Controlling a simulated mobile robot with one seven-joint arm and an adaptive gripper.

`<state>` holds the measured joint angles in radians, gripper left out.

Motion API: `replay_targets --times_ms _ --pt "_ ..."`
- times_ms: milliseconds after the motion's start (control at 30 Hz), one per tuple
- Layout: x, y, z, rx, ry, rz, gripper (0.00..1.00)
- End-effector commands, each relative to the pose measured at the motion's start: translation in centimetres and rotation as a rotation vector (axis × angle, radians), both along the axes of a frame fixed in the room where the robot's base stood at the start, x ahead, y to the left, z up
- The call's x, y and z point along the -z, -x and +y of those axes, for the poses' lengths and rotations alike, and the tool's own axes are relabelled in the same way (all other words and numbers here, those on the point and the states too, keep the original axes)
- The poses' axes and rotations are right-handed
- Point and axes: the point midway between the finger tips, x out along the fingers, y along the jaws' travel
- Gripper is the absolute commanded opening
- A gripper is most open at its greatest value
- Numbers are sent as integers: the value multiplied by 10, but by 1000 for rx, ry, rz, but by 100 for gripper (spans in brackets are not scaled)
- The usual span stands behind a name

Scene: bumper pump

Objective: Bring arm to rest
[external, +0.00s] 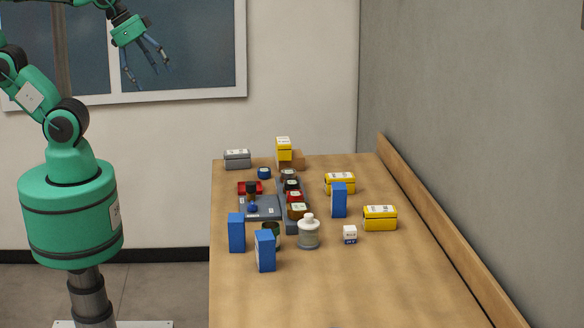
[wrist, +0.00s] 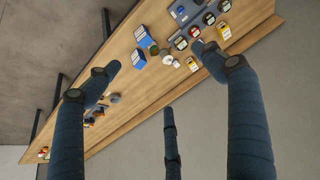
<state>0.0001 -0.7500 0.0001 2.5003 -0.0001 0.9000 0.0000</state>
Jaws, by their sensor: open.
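My gripper (external: 150,65) is raised high at the upper left in the external view, in front of the window and well above and left of the table. Its three dark blue fingers are spread apart, with nothing between them. The wrist view also shows my gripper (wrist: 165,85) with its fingers open and empty. The wooden table (external: 390,285) lies below, far from the fingers. My arm is bent upward, and part of it is cut off by the top and left edges of the external view.
A wall stands right of the table.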

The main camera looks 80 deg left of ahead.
Motion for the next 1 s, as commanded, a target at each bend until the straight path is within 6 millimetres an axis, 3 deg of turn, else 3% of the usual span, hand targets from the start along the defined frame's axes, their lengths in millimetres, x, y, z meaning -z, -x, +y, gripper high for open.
replay_targets --times_ms 33,100,500,700,1000 --pt "19 0 0 0 0 0 82" --pt "32 0 0 0 0 0 82" --pt "96 0 0 0 0 0 82" --pt "107 0 0 0 0 0 82" --pt "106 0 0 0 0 -1 82"
